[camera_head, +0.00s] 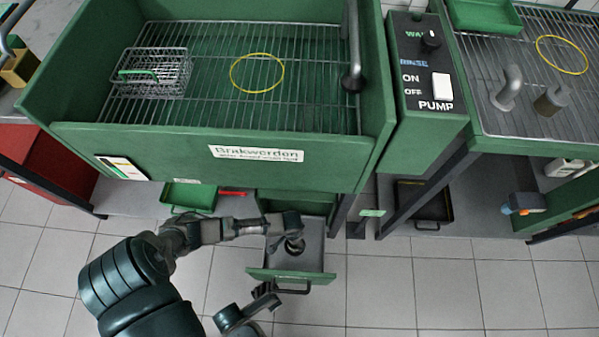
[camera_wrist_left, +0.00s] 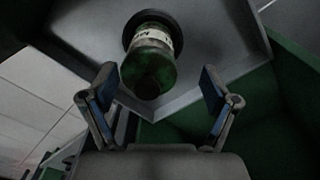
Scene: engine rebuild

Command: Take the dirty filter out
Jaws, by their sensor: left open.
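The dirty filter (camera_wrist_left: 148,68) is a dark green cylinder with a white label, and a dark ring surrounds its far end. In the left wrist view it stands out from the grey floor of the open drawer (camera_head: 318,262). In the head view, the arm partly covers the dark round part in the drawer. My left gripper (camera_wrist_left: 157,88) is open, its fingers on either side of the filter's near end and apart from it. In the head view it is over the drawer (camera_head: 284,228). What looks like my right gripper (camera_head: 250,305) is in front of the drawer, partly cut off.
The green wash basin (camera_head: 110,145) with a wire basket (camera_head: 157,72) and yellow ring (camera_head: 257,73) stands above the drawer. The pump switch box (camera_head: 427,75) is to its right. A green tray (camera_head: 188,196) lies on the shelf below. Tiled floor in front is clear.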

